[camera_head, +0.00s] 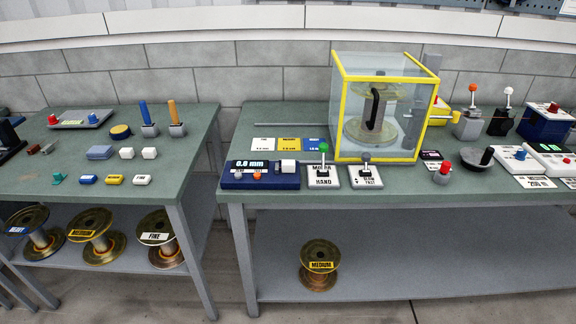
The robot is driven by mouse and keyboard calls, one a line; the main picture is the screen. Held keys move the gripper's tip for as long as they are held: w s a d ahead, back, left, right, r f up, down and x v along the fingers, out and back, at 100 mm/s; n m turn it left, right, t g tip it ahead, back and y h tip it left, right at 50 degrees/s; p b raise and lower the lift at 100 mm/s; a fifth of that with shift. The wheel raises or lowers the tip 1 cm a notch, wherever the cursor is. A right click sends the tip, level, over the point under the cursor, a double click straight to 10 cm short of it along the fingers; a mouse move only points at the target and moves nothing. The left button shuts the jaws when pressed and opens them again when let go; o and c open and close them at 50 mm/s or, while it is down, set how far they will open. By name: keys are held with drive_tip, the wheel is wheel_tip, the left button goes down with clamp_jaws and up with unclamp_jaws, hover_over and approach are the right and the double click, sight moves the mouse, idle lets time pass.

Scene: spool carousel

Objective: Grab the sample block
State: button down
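No block in view carries a label reading sample, so I cannot tell which one is the sample block. On the left table, two small white blocks (149,153) and (126,153) sit side by side, with a larger blue-grey block (100,152) to their left. Further left lie a small dark red piece (33,148) and a grey-brown piece (48,149). A green piece (57,178) is near the front edge, left of blue, yellow and white labelled blocks (114,179). My gripper is not in view.
A gap separates the left table (185,150). Labelled spools (91,233) stand on the lower shelves.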

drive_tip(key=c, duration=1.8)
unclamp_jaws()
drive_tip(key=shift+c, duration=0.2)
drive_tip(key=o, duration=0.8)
